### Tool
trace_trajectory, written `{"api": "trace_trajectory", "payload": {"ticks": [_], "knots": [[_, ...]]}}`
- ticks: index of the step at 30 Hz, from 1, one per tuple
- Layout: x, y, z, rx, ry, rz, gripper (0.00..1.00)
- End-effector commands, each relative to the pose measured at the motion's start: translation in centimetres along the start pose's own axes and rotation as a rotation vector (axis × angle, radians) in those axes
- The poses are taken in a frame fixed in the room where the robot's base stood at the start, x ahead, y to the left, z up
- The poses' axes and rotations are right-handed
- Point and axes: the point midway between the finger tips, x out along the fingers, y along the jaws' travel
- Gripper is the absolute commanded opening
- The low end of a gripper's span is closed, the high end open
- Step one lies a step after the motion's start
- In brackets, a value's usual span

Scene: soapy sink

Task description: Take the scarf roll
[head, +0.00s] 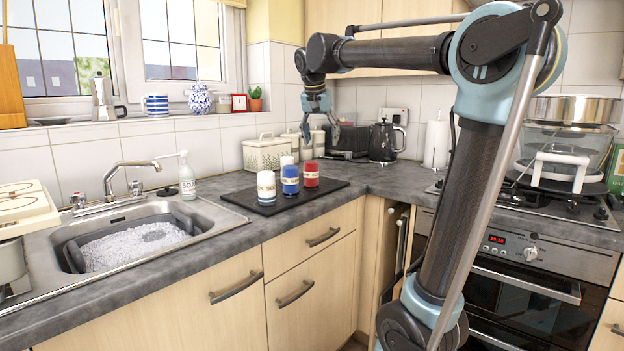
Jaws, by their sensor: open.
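Several upright rolls stand together on a black tray (333,189) on the worktop. A white and navy roll (267,193) is at the front left, a blue roll (290,186) is in the middle, and a red roll (311,181) is at the right. A white top (287,161) shows behind the blue roll, mostly hidden by it. The rolls have pale label bands, too small to read surely, so I cannot tell which is the scarf roll. My gripper (321,135) is open, empty and pointing down, above and behind the red roll, apart from the rolls.
The sink (205,213) with suds is at the left, with a tap (115,178) and soap bottle (187,178) behind it. Cream canisters (265,152), a dark toaster (347,142) and a black kettle (383,142) stand behind the tray. The worktop right of the tray is clear.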

Motion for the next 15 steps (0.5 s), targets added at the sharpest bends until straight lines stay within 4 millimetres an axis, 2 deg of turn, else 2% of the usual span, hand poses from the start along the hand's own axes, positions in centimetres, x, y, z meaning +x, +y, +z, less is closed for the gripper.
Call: {"api": "trace_trajectory", "payload": {"ticks": [1, 3, 6, 11, 15], "knots": [[-0.7, -1.6, -0.7, 0.004, 0.007, -0.003, 0.69], [-1.5, -3.3, -1.4, 0.016, 0.016, -0.005, 0.69], [-2.2, -4.8, -2.1, 0.029, 0.026, -0.006, 0.69], [-2.2, -5.8, -2.5, 0.038, 0.031, -0.008, 0.69], [-0.2, -5.8, -2.6, 0.039, 0.032, -0.007, 0.69]]}}
